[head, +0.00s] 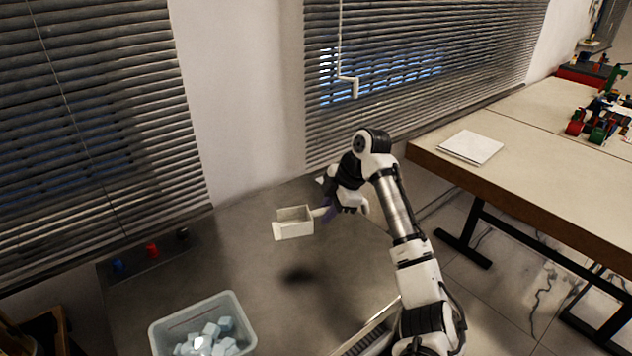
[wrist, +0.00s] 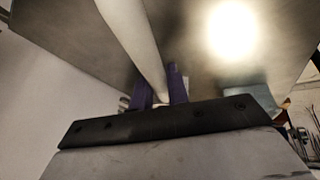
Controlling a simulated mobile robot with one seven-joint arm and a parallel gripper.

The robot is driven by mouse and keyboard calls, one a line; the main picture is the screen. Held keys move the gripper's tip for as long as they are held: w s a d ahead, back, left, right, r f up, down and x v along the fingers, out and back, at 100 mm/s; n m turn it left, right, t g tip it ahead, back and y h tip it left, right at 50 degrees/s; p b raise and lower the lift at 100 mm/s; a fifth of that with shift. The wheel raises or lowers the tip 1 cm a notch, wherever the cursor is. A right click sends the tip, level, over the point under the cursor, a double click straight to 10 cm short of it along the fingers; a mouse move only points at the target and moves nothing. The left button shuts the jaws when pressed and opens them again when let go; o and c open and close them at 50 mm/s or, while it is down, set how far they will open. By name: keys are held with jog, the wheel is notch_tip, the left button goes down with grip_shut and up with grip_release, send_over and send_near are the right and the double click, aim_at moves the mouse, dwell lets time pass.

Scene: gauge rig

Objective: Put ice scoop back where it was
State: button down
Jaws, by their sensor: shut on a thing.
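The ice scoop (head: 294,229) is a white, open, box-shaped scoop with a pale handle. In the head view it is held above the dark grey table (head: 235,250), with its shadow on the top below and clear of it. My gripper (head: 329,213) has purple fingers and is shut on the scoop's handle, to the right of the scoop's box. In the wrist view, the white handle (wrist: 135,40) runs between the fingers of my gripper (wrist: 161,84). The scoop's box cannot be made out there.
A translucent bin (head: 238,308) of pale blue ice cubes stands at the table's front left. A strip with blue, red and black knobs (head: 152,251) lies behind it. Window blinds rise behind the table. A wooden table (head: 530,135) with white paper (head: 471,147) stands at right.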

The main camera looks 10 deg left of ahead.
jog(key=shift+d+f, duration=0.25)
jog(key=shift+f, duration=0.25)
jog(key=shift+f+b, duration=2.3)
jog(key=shift+f, duration=1.1)
jog(key=shift+f+b, duration=0.4)
jog(key=shift+f, duration=0.35)
jog(key=c, duration=1.3)
grip_release()
